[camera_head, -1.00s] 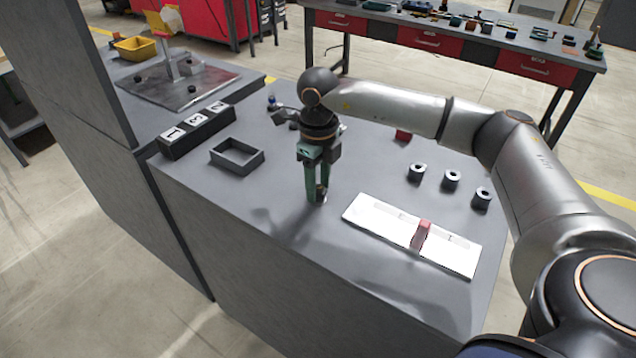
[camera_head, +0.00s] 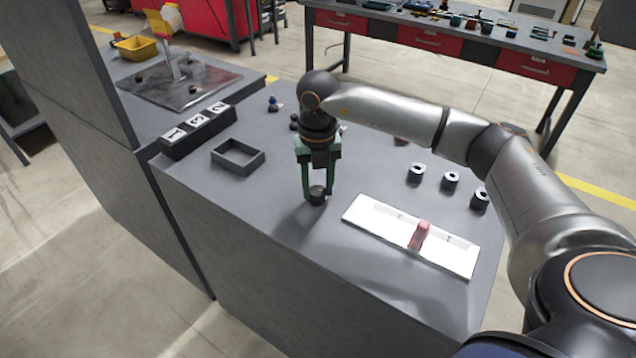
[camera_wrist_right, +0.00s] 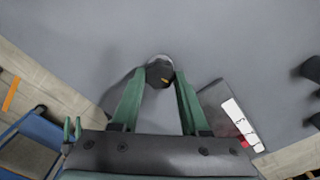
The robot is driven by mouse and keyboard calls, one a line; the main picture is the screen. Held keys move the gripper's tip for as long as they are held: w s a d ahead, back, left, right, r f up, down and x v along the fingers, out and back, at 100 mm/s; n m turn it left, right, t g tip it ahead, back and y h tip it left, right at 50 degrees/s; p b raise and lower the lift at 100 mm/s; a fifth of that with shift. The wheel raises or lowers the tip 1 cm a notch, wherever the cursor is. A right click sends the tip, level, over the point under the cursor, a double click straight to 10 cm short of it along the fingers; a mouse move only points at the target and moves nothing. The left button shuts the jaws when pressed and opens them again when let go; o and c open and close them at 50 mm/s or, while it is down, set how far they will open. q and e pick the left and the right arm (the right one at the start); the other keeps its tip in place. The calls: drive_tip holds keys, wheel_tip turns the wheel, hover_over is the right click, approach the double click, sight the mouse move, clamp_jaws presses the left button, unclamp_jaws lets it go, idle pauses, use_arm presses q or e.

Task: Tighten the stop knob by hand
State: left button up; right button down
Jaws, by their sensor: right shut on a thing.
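A small dark knob (camera_head: 317,195), which I take to be the stop knob, stands on the grey bench top left of the white plate. In the right wrist view the knob (camera_wrist_right: 160,73) is round and dark with a small yellow mark and a pale rim behind it. My right gripper (camera_head: 317,189) points down from above with its green fingers around the knob. In the wrist view the fingertips (camera_wrist_right: 160,76) press it from both sides. The knob's base is partly hidden.
A white plate (camera_head: 375,223) with a red piece (camera_head: 420,235) lies to the right. Several dark ring-shaped parts (camera_head: 451,180) stand behind it. An open grey frame (camera_head: 238,157) and a numbered block (camera_head: 197,130) are to the left. Bare bench lies in front.

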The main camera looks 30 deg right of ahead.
drive_tip(key=m, duration=0.4)
drive_tip(key=shift+w+r+m+p, duration=0.1)
drive_tip(key=shift+r+m+p, duration=0.05)
drive_tip(key=shift+m+p, duration=0.6)
drive_tip(key=shift+m, duration=1.15)
drive_tip(key=shift+w, duration=0.1)
drive_tip(key=c, duration=0.8)
unclamp_jaws()
drive_tip(key=o, duration=0.4)
